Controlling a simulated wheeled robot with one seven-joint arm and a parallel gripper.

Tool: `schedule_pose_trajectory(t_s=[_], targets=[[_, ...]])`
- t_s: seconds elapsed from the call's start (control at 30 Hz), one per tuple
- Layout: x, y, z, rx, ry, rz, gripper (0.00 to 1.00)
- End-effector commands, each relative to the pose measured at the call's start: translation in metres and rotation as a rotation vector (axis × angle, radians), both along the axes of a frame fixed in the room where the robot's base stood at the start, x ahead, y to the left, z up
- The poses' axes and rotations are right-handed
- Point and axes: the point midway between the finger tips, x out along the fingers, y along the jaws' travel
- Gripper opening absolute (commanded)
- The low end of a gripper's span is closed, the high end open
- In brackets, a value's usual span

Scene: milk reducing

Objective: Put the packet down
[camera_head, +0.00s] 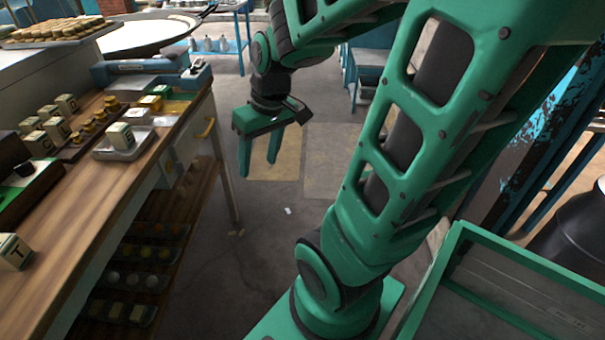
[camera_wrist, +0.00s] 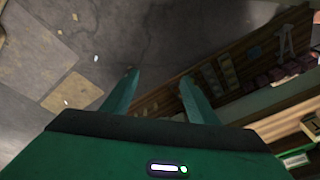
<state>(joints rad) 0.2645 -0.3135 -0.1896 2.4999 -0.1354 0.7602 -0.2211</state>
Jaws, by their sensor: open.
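My gripper (camera_head: 259,166) is open and empty, hanging over the floor to the right of the wooden counter. Its two fingers also show apart in the wrist view (camera_wrist: 158,85), with nothing between them. Several small cream packets with letters stand on the counter (camera_head: 95,215). One packet (camera_head: 120,135) sits on a small white tray (camera_head: 128,154) near the counter's right edge. Another packet (camera_head: 12,250) stands at the left front. I cannot tell which one is the packet meant.
A large round pan (camera_head: 148,36) is at the back. Shelves with trays of goods (camera_head: 128,282) are under the counter. A green-rimmed tray (camera_head: 435,275) is at the lower right. Small white scraps (camera_head: 288,210) lie on the otherwise open floor.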

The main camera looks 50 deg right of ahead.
Motion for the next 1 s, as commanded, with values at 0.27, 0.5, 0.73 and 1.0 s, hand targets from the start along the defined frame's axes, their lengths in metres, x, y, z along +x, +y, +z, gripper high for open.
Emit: schedule_pose_trajectory(t_s=[0.27,0.5,0.73,1.0], targets=[[-0.111,-0.013,0.008,-0.007,0.206,-0.368,0.54],[-0.127,-0.017,0.009,-0.004,0.24,-0.431,0.54],[-0.126,-0.017,0.009,-0.004,0.239,-0.428,0.54],[-0.113,-0.017,0.003,-0.007,0.254,-0.426,0.54]])
